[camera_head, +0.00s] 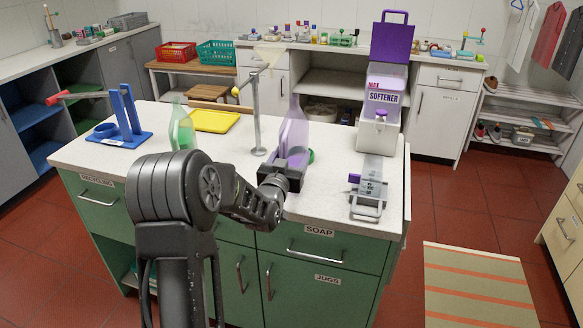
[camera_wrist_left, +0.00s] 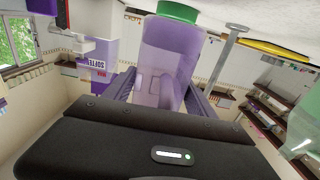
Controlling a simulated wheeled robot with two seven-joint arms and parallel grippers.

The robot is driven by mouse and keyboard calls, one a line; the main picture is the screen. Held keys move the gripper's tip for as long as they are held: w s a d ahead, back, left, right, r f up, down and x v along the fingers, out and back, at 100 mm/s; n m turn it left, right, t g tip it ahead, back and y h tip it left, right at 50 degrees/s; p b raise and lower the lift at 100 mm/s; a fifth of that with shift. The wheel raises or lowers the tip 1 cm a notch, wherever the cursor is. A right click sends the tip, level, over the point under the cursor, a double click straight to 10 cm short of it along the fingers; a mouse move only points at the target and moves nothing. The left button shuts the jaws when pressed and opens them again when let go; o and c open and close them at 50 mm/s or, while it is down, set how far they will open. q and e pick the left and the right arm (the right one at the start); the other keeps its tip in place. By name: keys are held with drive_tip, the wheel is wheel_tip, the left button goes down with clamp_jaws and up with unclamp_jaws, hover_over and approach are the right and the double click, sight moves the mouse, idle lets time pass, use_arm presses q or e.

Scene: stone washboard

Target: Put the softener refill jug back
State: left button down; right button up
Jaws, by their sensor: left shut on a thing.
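The softener refill jug, a translucent purple bottle with a narrow neck (camera_head: 294,132), is upright at the counter's front. It fills the middle of the left wrist view, upside down (camera_wrist_left: 168,55). My left gripper (camera_head: 288,178) is shut on its lower body, with a finger on either side in the wrist view (camera_wrist_left: 160,95). A green round piece (camera_head: 310,156) shows by the jug's base; I cannot tell whether it is attached. The softener dispenser (camera_head: 382,105), with an open purple lid, stands behind right. A cabinet front labelled JUGS (camera_head: 327,281) is below the counter. My right gripper is not in view.
A green bottle (camera_head: 181,128), a yellow tray (camera_head: 215,121) and a blue stand (camera_head: 122,120) are further left. A grey clamp-like device (camera_head: 368,190) sits to the right. A striped rug (camera_head: 475,290) lies on the floor.

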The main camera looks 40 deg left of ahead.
use_arm(q)
wheel_tip(320, 180, down, 3)
drive_tip(key=shift+f, duration=0.1)
drive_tip(key=shift+f+p, duration=0.25)
drive_tip(key=shift+p, duration=0.05)
drive_tip(key=shift+f, duration=0.1)
drive_tip(key=shift+c, duration=1.4)
unclamp_jaws()
